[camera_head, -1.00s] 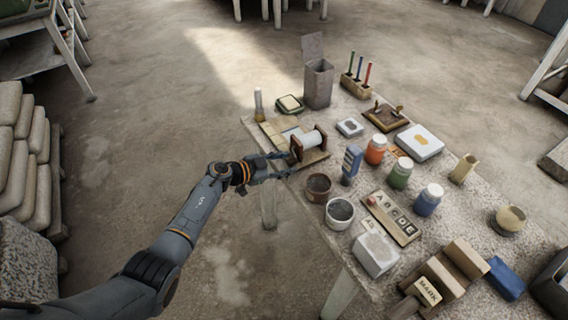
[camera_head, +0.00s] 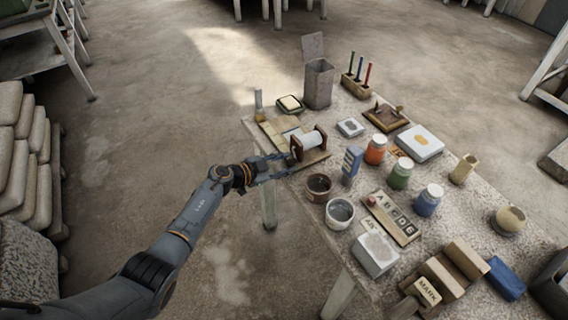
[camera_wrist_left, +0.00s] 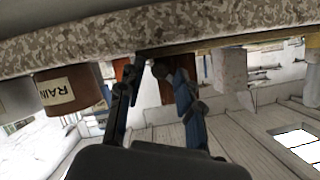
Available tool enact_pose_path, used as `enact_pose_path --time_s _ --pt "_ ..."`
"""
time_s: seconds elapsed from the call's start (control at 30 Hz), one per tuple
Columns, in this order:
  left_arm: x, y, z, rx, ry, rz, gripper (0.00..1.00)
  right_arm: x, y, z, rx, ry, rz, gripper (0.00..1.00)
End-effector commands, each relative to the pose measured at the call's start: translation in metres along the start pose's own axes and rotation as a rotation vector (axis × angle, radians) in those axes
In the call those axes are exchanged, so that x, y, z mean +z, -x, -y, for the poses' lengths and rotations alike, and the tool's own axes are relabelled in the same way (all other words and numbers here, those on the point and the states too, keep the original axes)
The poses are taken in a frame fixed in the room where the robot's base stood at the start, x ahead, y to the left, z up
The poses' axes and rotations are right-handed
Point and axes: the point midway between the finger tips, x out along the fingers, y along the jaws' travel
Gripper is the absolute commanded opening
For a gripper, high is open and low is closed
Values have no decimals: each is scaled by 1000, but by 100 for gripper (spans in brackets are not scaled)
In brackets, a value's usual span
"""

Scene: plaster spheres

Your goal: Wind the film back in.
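A reel with reddish-brown end flanges and a white wound middle (camera_head: 312,143) lies on a wooden base at the table's near left edge. Its white and brown parts show beyond the fingers in the left wrist view (camera_wrist_left: 148,93). My left gripper (camera_head: 283,165) is beside the reel's near-left end, fingers pointing at it. In the left wrist view the fingers (camera_wrist_left: 150,66) are apart, with a small dark knob-like part at the right fingertip. I cannot tell whether they touch it. No loose film is clear to me. My right gripper is out of view.
A brown pot (camera_head: 318,187) and a white pot (camera_head: 340,213) stand close to the right of the gripper. A blue upright block (camera_head: 351,163) stands behind them. Tan tiles (camera_head: 272,130) lie left of the reel.

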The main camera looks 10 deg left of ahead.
Motion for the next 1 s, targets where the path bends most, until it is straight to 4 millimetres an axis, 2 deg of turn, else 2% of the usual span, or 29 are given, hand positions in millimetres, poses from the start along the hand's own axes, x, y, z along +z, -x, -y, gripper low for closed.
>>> enact_pose_path --time_s 0.3,0.47,0.57,0.9,1.0 --pt "0 1 0 1 1 0 42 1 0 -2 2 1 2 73" --pt "2 11 0 0 -1 1 42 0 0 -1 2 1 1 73" --pt "2 25 -1 2 -3 2 42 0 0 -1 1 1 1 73" --pt "2 92 -1 2 -2 2 42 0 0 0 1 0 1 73" --pt "2 106 -1 2 -1 2 42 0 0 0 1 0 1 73"
